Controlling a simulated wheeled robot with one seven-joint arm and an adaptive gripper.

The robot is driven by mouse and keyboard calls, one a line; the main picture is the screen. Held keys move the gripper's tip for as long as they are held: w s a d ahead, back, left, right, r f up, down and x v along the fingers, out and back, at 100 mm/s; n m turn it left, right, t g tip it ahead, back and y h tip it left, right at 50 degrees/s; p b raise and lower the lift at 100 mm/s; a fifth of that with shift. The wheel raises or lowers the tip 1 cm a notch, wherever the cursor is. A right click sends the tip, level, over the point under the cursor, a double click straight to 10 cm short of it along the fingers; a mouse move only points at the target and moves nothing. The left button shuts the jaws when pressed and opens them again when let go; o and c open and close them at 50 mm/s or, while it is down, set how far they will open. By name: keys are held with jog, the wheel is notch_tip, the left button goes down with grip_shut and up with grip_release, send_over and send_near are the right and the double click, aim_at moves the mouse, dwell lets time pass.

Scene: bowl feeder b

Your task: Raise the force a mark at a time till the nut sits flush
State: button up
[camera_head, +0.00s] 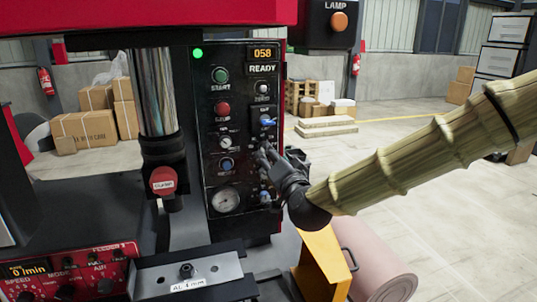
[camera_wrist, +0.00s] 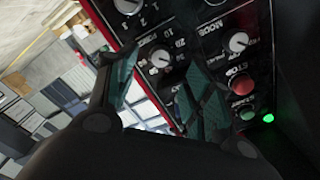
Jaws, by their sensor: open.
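The nut (camera_head: 186,270) stands on a flat metal plate (camera_head: 215,268) labelled AL; the plate lies below and to the right of the press ram (camera_head: 155,95). The ram's red-collared tip (camera_head: 163,181) hangs clear above. My gripper (camera_head: 266,158) is at the right column of the black control panel (camera_head: 243,180), empty.
The display (camera_head: 262,53) reads 058 above READY, and a green light (camera_head: 197,53) is lit. A green start button (camera_head: 220,75), red stop button (camera_head: 222,108) and gauge (camera_head: 225,200) are close by. A red feeder panel (camera_head: 70,280) stands at lower left.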

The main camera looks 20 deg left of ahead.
jog(key=v, duration=0.6)
